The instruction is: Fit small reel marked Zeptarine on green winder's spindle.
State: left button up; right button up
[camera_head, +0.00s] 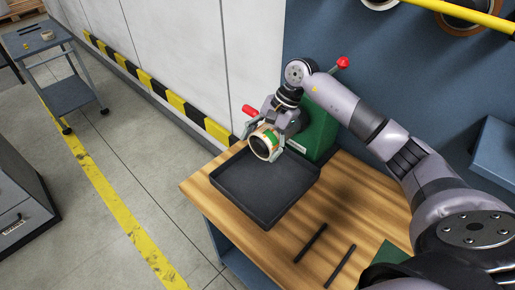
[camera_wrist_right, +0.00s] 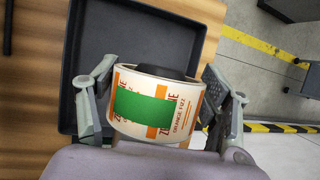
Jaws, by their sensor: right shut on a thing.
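The small reel (camera_head: 260,146) is a white roll with orange print and a green patch. In the right wrist view the reel (camera_wrist_right: 188,124) shows part of a name ending in "NE" and "ORANGE FIZZ". My right gripper (camera_head: 268,145) is shut on it, one finger on each side, in the right wrist view too (camera_wrist_right: 157,103). The green winder (camera_head: 320,132) stands right behind the gripper at the table's back. Its spindle is not clearly visible. A dark round end (camera_wrist_right: 160,71) shows beyond the reel; I cannot tell what it belongs to. My left gripper is not in view.
A black tray (camera_head: 238,198) lies on the wooden table below the reel; it also shows in the right wrist view (camera_wrist_right: 68,75). Two dark bars (camera_head: 311,243) lie at the front right. Red knobs (camera_head: 249,110) (camera_head: 343,62) stick out near the gripper. A grey cart (camera_head: 62,95) stands far left.

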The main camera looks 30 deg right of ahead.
jog(key=shift+w+d+b, duration=0.35)
jog(key=shift+d+b, duration=0.2)
jog(key=shift+d, duration=0.45)
jog(key=shift+w+d+b, duration=0.3)
jog(key=shift+d+b, duration=0.25)
jog(key=shift+d, duration=0.4)
jog(key=shift+w+d+b, duration=0.35)
jog(key=shift+d+b, duration=0.2)
jog(key=shift+d, duration=0.45)
jog(key=shift+w+d+b, duration=0.25)
jog(key=shift+d+b, duration=0.05)
jog(key=shift+d, duration=0.4)
jog(key=shift+w+d+b, duration=0.25)
jog(key=shift+d+b, duration=0.05)
jog(key=shift+d, duration=0.4)
jog(key=o, duration=1.2)
jog(key=shift+s+d+r+p, duration=0.1)
jog(key=shift+s+r+p, duration=0.15)
jog(key=shift+r+p, duration=0.6)
jog(key=shift+s+d+r+p, duration=0.1)
jog(key=shift+s+r+p, duration=0.15)
jog(key=shift+r, duration=1.25)
jog(key=shift+s+d+r+p, duration=0.15)
jog(key=shift+r+p, duration=0.4)
jog(key=shift+r, duration=0.6)
jog(key=shift+a, duration=0.1)
